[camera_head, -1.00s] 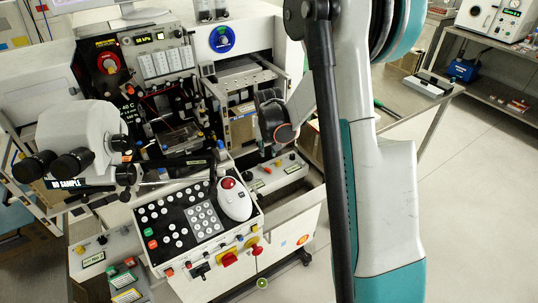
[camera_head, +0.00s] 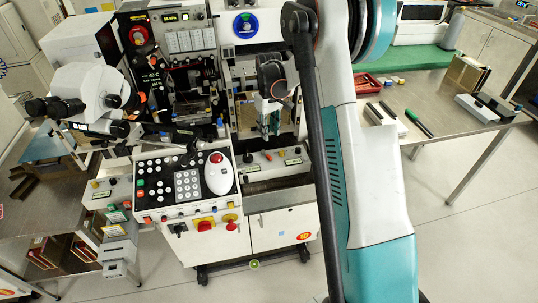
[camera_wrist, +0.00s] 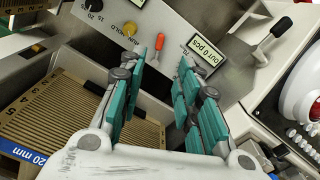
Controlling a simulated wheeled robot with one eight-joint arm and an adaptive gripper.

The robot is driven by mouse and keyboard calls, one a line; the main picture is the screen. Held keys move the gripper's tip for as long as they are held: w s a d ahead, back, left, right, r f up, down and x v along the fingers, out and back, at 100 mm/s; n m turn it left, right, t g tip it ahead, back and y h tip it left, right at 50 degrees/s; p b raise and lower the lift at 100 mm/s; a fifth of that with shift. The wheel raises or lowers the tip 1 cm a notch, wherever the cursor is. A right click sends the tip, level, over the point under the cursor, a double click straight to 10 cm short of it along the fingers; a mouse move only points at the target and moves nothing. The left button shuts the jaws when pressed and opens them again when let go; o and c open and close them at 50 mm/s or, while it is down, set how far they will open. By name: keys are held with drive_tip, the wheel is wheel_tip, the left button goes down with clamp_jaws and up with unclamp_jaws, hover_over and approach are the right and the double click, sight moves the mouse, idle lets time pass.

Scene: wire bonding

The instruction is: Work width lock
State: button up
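My gripper (camera_wrist: 158,105) is open and empty, its two teal-padded fingers spread apart above a grey panel (camera_wrist: 215,65). Between and beyond the fingers, the panel carries a small red lever (camera_wrist: 160,41), a yellow knob (camera_wrist: 129,57), a black knob (camera_wrist: 96,5) and a display reading "OUT 0 pcs" (camera_wrist: 204,48). In the head view my gripper (camera_head: 269,124) hangs in front of the machine, just above the panel (camera_head: 277,165).
A slotted magazine marked 20 mm (camera_wrist: 60,115) sits left of the fingers. A side table (camera_head: 450,112) with a red tray (camera_head: 367,82) stands at the right; floor in front is clear.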

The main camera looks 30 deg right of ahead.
sight(269, 156)
wheel_tip(269, 156, down, 12)
drive_tip(key=b, duration=0.3)
drive_tip(key=shift+f, duration=0.2)
clamp_jaws()
